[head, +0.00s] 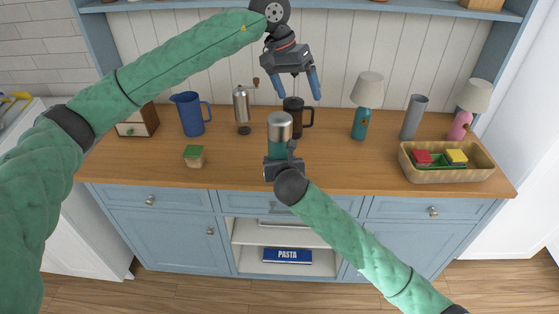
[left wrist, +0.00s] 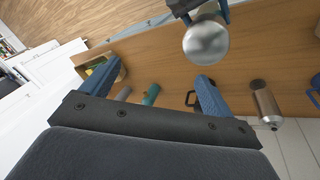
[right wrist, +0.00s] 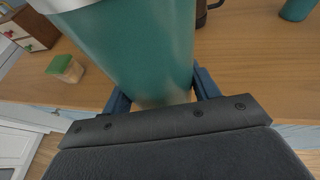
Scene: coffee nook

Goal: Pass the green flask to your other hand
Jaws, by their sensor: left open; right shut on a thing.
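The green flask (head: 279,148) is teal with a silver cap and is upright in the head view, in front of the dark mug. My right gripper (head: 284,165) is shut on its lower part. In the right wrist view the flask's teal body (right wrist: 145,45) stands between my right fingers. My left gripper (head: 297,94) is open and empty, above and behind the flask, fingers pointing down. In the left wrist view the flask's round silver cap (left wrist: 206,43) shows beyond my left fingers, apart from them. Whether the flask's base touches the counter is hidden.
Behind the flask on the wooden counter (head: 340,178) stand a dark mug (head: 297,122), a grinder (head: 242,110) and a blue pitcher (head: 190,114). A teal lamp (head: 361,122), a grey vase (head: 413,118) and a basket (head: 445,174) are right. A small green-topped jar (head: 194,157) is left.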

